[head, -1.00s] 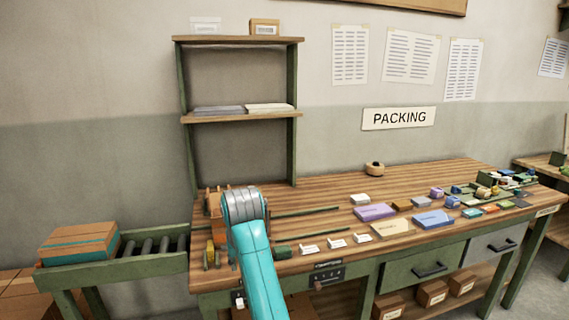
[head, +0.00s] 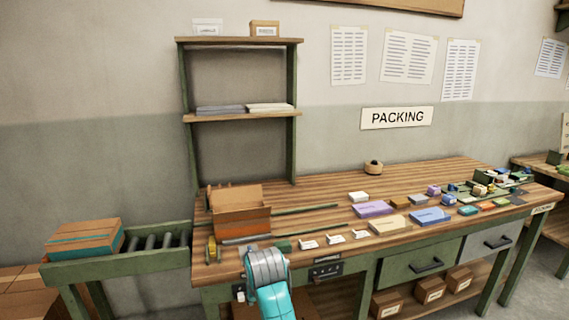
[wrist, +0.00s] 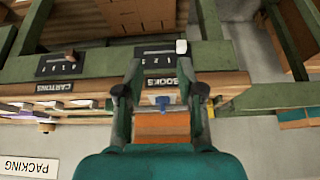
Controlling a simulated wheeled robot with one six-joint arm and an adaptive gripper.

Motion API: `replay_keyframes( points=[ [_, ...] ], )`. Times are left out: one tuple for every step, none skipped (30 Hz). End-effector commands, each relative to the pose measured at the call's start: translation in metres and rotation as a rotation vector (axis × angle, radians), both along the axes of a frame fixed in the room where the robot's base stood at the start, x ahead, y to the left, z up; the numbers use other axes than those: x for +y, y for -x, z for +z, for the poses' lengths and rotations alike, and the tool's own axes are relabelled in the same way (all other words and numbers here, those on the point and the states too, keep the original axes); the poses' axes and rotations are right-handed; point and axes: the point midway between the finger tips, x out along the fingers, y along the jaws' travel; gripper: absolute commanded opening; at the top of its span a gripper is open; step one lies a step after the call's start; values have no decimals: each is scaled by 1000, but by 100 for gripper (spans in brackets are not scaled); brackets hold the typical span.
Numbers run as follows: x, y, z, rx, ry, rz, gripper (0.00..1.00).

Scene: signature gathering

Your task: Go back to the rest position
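My arm (head: 268,270) shows low in the head view, in front of the packing bench (head: 330,180); my gripper is hidden there. In the wrist view my gripper (wrist: 162,82) has its two dark fingers spread apart, with nothing held between them. An open brown carton (head: 238,215) stands on the left part of the bench, behind my arm. An orange-brown surface, probably this carton (wrist: 162,127), shows beyond the fingers in the wrist view, which looks upside down.
A closed box (head: 85,238) sits on the roller conveyor (head: 150,243) at left. Purple (head: 373,210) and blue (head: 430,216) packs, white cards (head: 333,236) and other small goods lie on the bench. A shelf (head: 240,117) stands behind. The bench's back middle is mostly clear.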

Motion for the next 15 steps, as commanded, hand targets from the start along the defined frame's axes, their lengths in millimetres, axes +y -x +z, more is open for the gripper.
replay_keyframes(
  points=[
    [-8, 6, -20, -7, -2, -5, 38],
    [-13, 10, -30, -16, -4, -7, 38],
    [-19, 14, -45, -29, -8, -10, 38],
    [-25, 19, -56, -40, -11, -12, 38],
    [-30, 23, -67, -49, -13, -15, 38],
    [-36, 29, -80, -64, -17, -17, 38],
    [-41, 34, -89, -74, -20, -19, 38],
    [-46, 40, -99, -84, -22, -21, 38],
    [-53, 47, -111, -98, -27, -25, 38],
    [-58, 52, -119, -109, -29, -28, 38],
    [-63, 58, -128, -121, -32, -31, 38],
    [-70, 67, -138, -134, -35, -34, 38],
    [-75, 73, -146, -145, -38, -36, 38],
    [-80, 80, -153, -155, -40, -39, 38],
    [-87, 90, -163, -169, -44, -43, 38]
  ],
)
